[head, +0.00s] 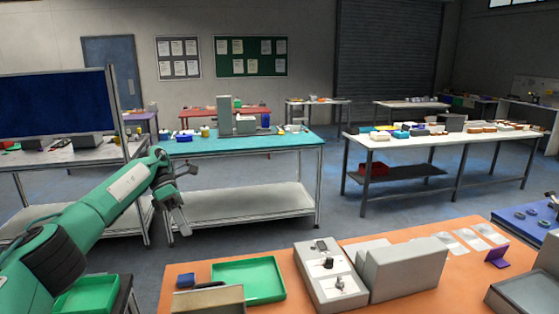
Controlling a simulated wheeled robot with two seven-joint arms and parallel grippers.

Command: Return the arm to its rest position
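My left arm (95,210), green with dark joints, reaches in from the left. Its gripper (177,226) hangs in the air, fingers pointing down, left of the orange table's far edge and in front of the teal bench. The fingers look apart with nothing between them. My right gripper is not seen. On the orange table (225,250) stand a green tray (248,280), a light grey device (327,275) with dark parts on top, and a grey box (405,268). No barcode scanner can be made out for certain.
A small blue block (186,281) and a brown open box (207,300) lie near the tray. A purple stand (497,256) is at the right. A green bin (82,296) is under my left arm. The teal bench (270,145) and white bench (430,147) stand beyond open floor.

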